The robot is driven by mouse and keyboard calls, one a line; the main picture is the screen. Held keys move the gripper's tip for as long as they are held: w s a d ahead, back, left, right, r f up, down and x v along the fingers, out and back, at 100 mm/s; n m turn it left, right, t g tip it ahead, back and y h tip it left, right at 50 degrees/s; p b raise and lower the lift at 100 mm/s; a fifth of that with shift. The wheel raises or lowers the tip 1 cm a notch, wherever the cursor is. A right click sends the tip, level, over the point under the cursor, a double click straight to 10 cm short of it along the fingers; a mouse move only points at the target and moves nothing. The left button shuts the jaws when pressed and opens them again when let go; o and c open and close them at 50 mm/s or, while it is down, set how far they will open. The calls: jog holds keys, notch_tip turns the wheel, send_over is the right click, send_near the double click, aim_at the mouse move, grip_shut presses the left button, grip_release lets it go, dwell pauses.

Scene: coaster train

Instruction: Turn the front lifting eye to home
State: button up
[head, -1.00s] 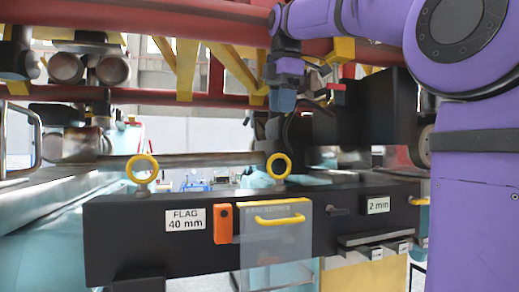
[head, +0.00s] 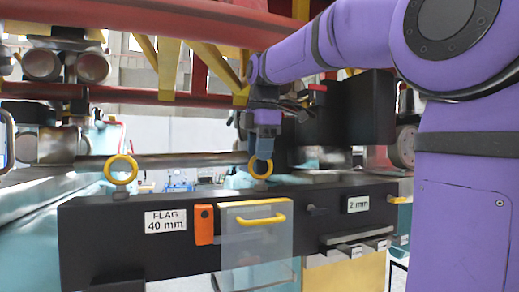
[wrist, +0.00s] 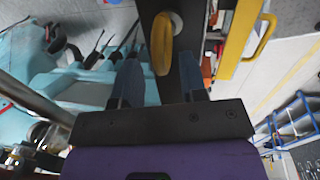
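Two yellow ring-shaped lifting eyes stand on top of a black beam (head: 110,235). The left eye (head: 121,168) shows its ring face-on in the head view. The right eye (head: 260,170) is partly hidden behind my gripper (head: 264,155), which is pointing down at its top. In the wrist view the right eye (wrist: 162,43) is seen nearly edge-on, just ahead of my gripper (wrist: 160,78). The two blue fingers are apart, with the ring lined up with the gap between them. I cannot tell whether they touch it. The pictures do not label which eye is front.
The beam carries a "FLAG 40 mm" label (head: 165,221), an orange piece (head: 204,224), a clear panel with a yellow handle (head: 251,220) and a "2 mm" label (head: 357,204). A black box (head: 355,108) stands right of my gripper. Red rails run overhead.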

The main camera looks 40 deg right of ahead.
jog(key=shift+c, duration=0.4)
grip_shut()
